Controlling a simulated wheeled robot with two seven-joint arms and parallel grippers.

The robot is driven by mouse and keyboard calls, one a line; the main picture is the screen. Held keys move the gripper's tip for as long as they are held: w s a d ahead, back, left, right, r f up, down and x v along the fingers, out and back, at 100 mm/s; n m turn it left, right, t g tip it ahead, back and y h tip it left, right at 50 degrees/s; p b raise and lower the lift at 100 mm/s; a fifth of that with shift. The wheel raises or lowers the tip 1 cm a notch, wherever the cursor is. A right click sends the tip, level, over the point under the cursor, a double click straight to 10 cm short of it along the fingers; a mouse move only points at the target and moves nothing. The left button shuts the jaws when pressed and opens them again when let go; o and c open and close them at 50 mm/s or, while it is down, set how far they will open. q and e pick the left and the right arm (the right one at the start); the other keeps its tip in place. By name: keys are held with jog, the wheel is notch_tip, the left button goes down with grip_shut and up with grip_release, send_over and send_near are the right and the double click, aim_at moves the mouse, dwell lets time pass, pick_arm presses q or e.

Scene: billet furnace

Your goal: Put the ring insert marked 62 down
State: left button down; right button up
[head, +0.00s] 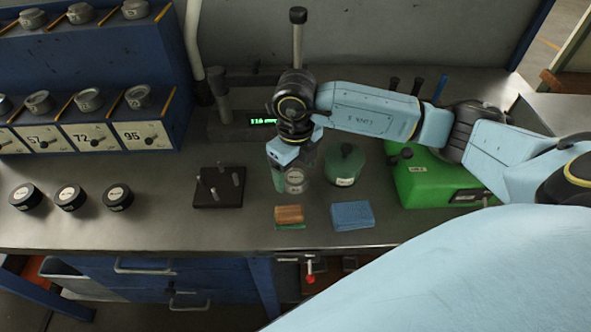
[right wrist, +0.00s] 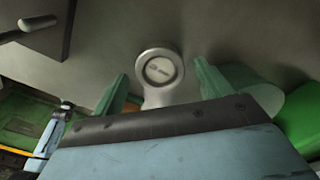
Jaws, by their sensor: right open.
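A grey metal ring insert (head: 295,182) with a pale marked face is on the bench directly below my right gripper (head: 291,168). The mark is too small to read. In the right wrist view the ring insert (right wrist: 160,69) has a round rim and a short neck towards me. The green fingertips of my right gripper (right wrist: 160,84) stand apart on either side of it, with a visible gap on each side. My right gripper is open and holds nothing. My left gripper is not in view.
A green round container (head: 345,166) stands close right of the gripper. A black pegged base (head: 218,188) is to the left, a green box (head: 425,180) to the right. Several labelled black discs (head: 71,197) sit far left.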

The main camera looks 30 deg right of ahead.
aim_at(296, 176)
notch_tip(296, 176, up, 11)
dwell(0.3)
